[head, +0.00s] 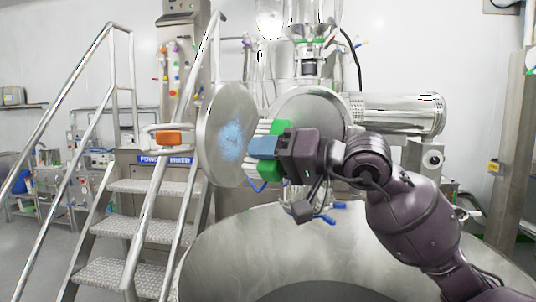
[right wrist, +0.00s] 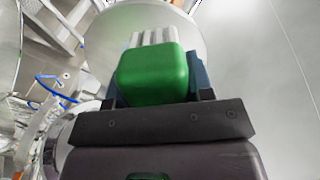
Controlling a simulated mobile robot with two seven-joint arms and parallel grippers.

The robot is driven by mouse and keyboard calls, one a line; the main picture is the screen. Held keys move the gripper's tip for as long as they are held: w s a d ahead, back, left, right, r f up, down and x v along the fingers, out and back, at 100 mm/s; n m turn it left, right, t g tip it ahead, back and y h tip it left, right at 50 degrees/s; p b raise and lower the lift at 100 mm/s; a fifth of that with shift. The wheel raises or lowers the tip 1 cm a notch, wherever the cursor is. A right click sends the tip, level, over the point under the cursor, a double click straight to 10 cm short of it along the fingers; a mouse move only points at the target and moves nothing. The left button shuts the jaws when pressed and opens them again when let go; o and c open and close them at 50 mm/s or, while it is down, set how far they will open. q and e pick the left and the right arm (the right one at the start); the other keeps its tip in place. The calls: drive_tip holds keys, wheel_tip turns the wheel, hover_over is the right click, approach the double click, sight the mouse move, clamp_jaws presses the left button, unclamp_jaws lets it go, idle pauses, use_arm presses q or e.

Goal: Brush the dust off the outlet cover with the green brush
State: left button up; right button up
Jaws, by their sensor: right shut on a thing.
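The outlet cover (head: 212,112) is a round steel disc that stands open in the middle of the head view. A pale blue patch of dust (head: 231,140) lies on its face. My right gripper (head: 268,146) is shut on the green brush (head: 270,168), whose pale bristles point left towards the cover. In the head view the bristles are close to the dusty face; I cannot tell whether they touch it. In the right wrist view the green brush (right wrist: 153,76) sits in the jaws, with the cover (right wrist: 112,28) behind it. My left gripper is not in view.
A large steel bowl (head: 240,255) fills the space below the brush. Metal steps (head: 135,228) with handrails stand at the left. A steel cylinder (head: 400,113) projects right behind my right arm. An orange handle (head: 168,137) sits left of the cover.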

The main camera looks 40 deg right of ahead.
sight(215, 153)
drive_tip(key=shift+w+r, duration=0.15)
drive_tip(key=shift+w, duration=0.05)
drive_tip(key=shift+p+x, duration=0.45)
drive_tip(key=shift+x, duration=0.5)
drive_tip(key=p+x, duration=0.1)
drive_tip(key=x, duration=0.2)
drive_tip(key=shift+w, duration=0.15)
drive_tip(key=shift+x, duration=1.15)
drive_tip(key=shift+b, duration=0.3)
